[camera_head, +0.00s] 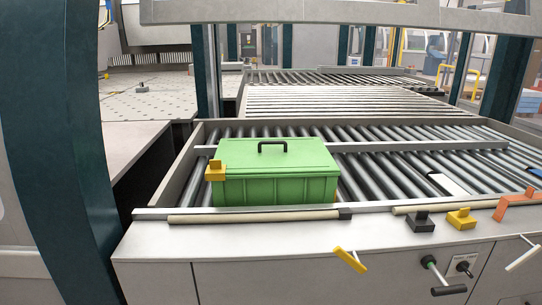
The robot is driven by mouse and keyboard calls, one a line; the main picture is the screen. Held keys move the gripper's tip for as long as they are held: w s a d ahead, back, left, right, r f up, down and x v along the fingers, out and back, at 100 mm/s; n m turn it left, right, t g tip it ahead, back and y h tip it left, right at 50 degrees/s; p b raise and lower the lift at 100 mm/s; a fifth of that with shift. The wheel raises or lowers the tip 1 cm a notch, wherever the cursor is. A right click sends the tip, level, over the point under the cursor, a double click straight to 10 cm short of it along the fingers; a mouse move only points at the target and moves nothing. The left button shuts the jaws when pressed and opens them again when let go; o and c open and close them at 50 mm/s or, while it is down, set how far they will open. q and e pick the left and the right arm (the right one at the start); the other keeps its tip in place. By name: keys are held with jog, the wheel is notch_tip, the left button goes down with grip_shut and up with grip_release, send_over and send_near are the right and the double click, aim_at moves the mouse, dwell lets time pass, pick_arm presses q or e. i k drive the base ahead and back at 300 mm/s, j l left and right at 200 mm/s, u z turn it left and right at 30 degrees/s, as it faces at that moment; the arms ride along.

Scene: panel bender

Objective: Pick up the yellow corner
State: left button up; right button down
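Two small yellow blocks could be the yellow corner. One yellow block (215,170) is at the left front top corner of a green lidded box (275,185), touching it or just in front of it. The other yellow block (461,219) sits on the grey front ledge (380,236) at the right, beside a similar black block (420,222). I cannot tell which of the two is meant. Neither my left nor my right gripper shows in this view.
The green box has a black handle (273,146) and stands on a roller conveyor (400,165). An orange bracket (515,204) is at the ledge's right end. Yellow (350,260), black (450,290) and white (522,256) handles are at the front panel. The ledge's left part is clear.

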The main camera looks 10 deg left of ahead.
aim_at(461, 219)
jog(key=i+l+u, duration=0.1)
jog(key=l, duration=0.35)
jog(key=i+l, duration=0.1)
jog(key=l, duration=0.35)
jog(key=l+u, duration=0.15)
jog(key=l, duration=0.25)
jog(key=i, duration=0.05)
